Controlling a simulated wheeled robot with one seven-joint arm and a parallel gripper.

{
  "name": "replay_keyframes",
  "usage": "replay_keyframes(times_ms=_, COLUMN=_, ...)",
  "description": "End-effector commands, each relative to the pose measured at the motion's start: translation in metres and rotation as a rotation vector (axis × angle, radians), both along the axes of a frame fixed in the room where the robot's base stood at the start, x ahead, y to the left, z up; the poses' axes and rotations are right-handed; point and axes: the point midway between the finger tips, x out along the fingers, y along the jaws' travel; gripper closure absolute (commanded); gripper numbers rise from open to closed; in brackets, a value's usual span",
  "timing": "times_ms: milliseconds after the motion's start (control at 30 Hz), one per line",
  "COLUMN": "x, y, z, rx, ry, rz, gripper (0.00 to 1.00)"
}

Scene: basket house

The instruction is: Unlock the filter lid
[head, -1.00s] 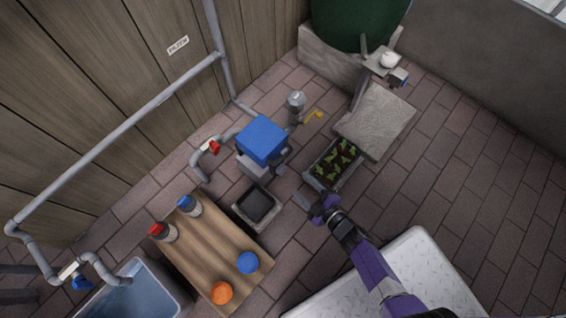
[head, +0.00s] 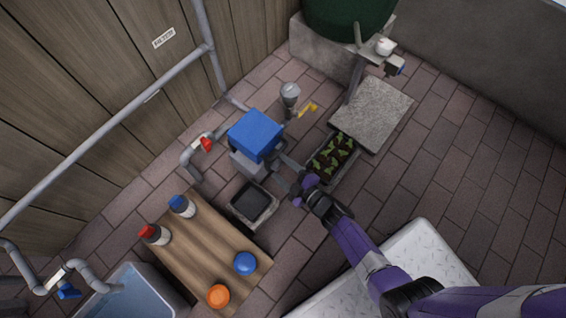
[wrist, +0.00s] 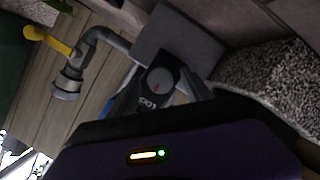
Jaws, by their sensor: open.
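The filter is a grey box (head: 247,165) with a blue lid (head: 256,134), standing on the paving near the middle of the head view. In the wrist view, a round grey dial (wrist: 160,80) with a red mark and small lettering faces the camera. My gripper (head: 284,171) is open at the filter's right side. In the wrist view its fingers stand on either side of the dial. Whether they touch it cannot be told. The dial is not distinguishable in the head view.
A planter with seedlings (head: 333,157) and a stone slab (head: 372,113) lie right of my gripper. A black-topped tray (head: 252,203) and a wooden table (head: 208,245) with bottles stand below the filter. A yellow-handled tap (head: 307,109) is behind. Paving at right is clear.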

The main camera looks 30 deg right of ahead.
Motion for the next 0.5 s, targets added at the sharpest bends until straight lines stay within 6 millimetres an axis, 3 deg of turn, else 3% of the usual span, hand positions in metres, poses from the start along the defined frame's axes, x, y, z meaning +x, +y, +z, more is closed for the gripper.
replay_keyframes(times_ms=33, x=-0.0001, y=0.0, z=0.0002, rx=0.0, ry=0.0, rz=0.0, gripper=0.42)
replay_keyframes(times_ms=333, x=-0.0003, y=0.0001, z=-0.0001, rx=0.0, ry=0.0, rz=0.0, gripper=1.0)
replay_keyframes(times_ms=500, x=-0.0004, y=0.0003, z=0.0003, rx=0.005, ry=0.002, rz=0.001, gripper=1.0)
